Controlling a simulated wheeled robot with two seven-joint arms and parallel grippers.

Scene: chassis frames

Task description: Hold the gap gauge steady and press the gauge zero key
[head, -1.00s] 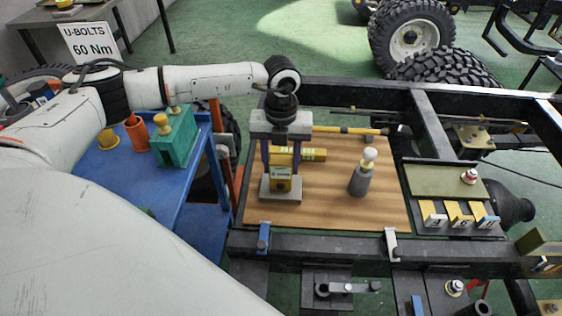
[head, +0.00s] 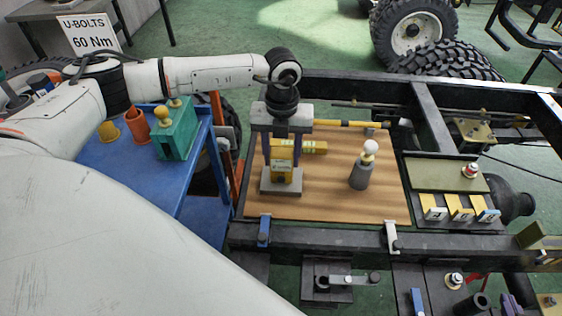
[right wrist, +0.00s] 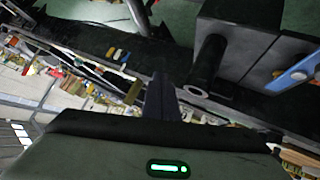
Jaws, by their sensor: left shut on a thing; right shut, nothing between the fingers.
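The gap gauge (head: 281,172) looks like a small upright yellow unit with a dark and pale face, on a grey base block (head: 281,188) on the wooden board. My left gripper (head: 282,160) comes down from above and is shut on the gauge, one finger on each side. The zero key is too small to make out. My right gripper (right wrist: 162,98) shows in the right wrist view with its dark fingers together and nothing between them. A purple-grey part at the head view's lower right edge may be its tip.
A grey post with a pale knob (head: 362,172) stands right of the gauge. Clamps (head: 264,231) sit along the board's front edge. Black frame rails surround the board.

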